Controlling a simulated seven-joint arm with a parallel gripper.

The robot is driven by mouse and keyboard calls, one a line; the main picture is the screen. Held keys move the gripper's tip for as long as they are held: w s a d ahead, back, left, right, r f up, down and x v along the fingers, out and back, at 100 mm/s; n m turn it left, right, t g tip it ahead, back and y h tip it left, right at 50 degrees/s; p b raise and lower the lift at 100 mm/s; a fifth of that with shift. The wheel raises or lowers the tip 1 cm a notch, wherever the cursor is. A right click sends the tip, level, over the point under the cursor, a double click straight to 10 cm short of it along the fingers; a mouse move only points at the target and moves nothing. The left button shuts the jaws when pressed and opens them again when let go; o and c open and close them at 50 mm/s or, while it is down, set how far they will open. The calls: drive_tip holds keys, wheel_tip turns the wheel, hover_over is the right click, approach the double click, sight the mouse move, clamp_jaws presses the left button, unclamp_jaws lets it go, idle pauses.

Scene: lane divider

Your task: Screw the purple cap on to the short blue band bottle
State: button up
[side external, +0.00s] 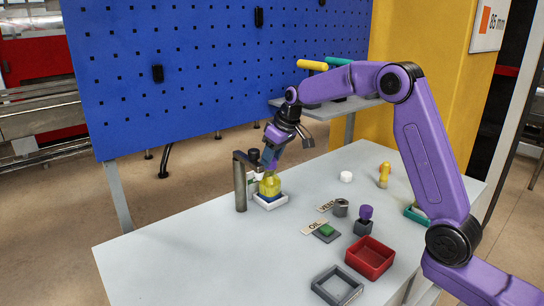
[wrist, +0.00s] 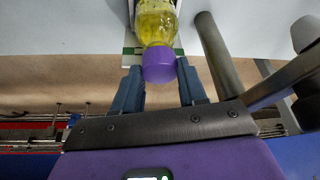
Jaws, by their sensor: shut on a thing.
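In the wrist view the purple cap (wrist: 158,66) sits at the bottle's mouth. My gripper (wrist: 160,72) has one finger on each side of the cap and is shut on it. In the side view my gripper (side external: 270,158) is right above the bottle and hides the cap. I cannot make out a blue band, nor tell how tightly the cap sits.
A grey post (side external: 240,183) with a dark arm stands close left of the bottle. A red tray (side external: 369,258), a grey frame (side external: 336,286), a purple-topped piece (side external: 366,213), a white disc (side external: 346,177) and a yellow piece (side external: 384,175) lie to the right. The table's front left is clear.

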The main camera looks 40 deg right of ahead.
drive_tip(key=shift+m, duration=0.6)
drive_tip(key=shift+h, duration=0.3)
drive_tip(key=shift+a+f+m+h, duration=0.1)
drive_tip(key=shift+m+h, duration=0.2)
drive_tip(key=shift+m, duration=0.6)
drive_tip(key=shift+m+h, duration=0.3)
drive_tip(key=shift+m, duration=0.5)
drive_tip(key=shift+a, duration=0.1)
drive_tip(key=shift+m+h, duration=0.3)
drive_tip(key=shift+m, duration=0.6)
